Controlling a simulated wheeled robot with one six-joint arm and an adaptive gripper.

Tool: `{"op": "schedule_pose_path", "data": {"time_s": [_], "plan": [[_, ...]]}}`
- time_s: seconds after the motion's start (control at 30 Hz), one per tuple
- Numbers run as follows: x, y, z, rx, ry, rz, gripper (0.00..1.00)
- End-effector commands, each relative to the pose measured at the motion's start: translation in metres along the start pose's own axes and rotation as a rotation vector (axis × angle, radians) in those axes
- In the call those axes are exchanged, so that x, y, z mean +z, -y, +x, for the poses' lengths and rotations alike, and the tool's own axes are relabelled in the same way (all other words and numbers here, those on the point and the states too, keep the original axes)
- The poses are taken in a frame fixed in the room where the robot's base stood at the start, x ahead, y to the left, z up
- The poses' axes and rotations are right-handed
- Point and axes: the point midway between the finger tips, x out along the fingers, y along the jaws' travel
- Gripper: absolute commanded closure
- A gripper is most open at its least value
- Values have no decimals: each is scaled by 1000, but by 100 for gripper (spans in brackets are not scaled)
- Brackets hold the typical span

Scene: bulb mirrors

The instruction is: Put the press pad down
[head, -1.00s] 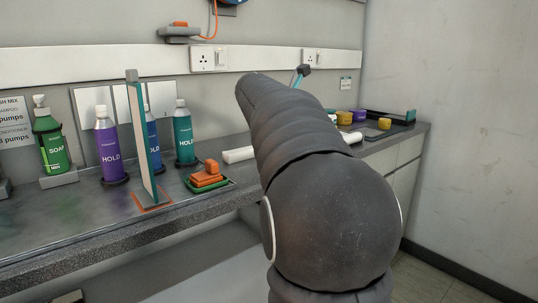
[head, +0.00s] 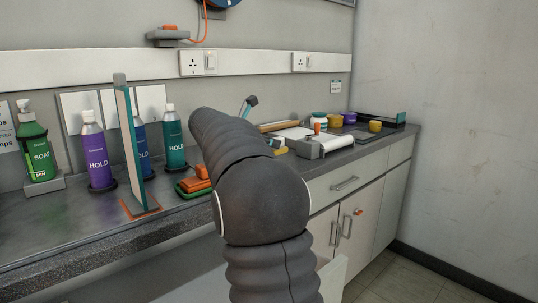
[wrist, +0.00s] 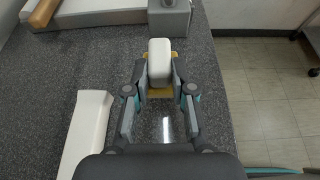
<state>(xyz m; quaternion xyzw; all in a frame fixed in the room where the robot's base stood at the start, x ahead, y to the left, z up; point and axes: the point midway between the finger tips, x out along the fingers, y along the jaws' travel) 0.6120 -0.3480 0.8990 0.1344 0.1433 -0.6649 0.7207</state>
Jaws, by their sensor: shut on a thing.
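The press pad, a white rounded block (wrist: 159,58) over a yellow base, sits between the fingers of my gripper (wrist: 162,80) in the wrist view. My gripper is shut on it, above the dark speckled worktop (wrist: 225,110) near its edge. How far the pad's underside is from the worktop is hard to tell. In the head view a small yellow patch (head: 282,151) shows beside my arm. My arm hides most of the gripper there.
A grey block (wrist: 170,17) stands just beyond the pad. It also shows in the head view (head: 310,149), beside a white roll (head: 336,142). A white piece (wrist: 85,130) lies left of my gripper. Orange blocks (head: 194,182), bottles and an upright panel (head: 132,145) stand further left.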

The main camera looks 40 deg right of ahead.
Motion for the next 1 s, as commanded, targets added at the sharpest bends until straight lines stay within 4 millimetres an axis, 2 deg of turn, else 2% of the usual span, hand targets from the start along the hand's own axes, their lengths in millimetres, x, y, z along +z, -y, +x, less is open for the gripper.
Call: {"op": "schedule_pose_path", "data": {"time_s": [0.23,0.67,0.7,0.77,1.0], "plan": [[-31,1,13,-1,0,-3,100],[-36,0,15,1,-1,-3,100],[-36,0,14,1,-1,-2,66],[-36,0,14,1,-1,-2,51],[-35,1,15,0,-1,-2,51]]}}
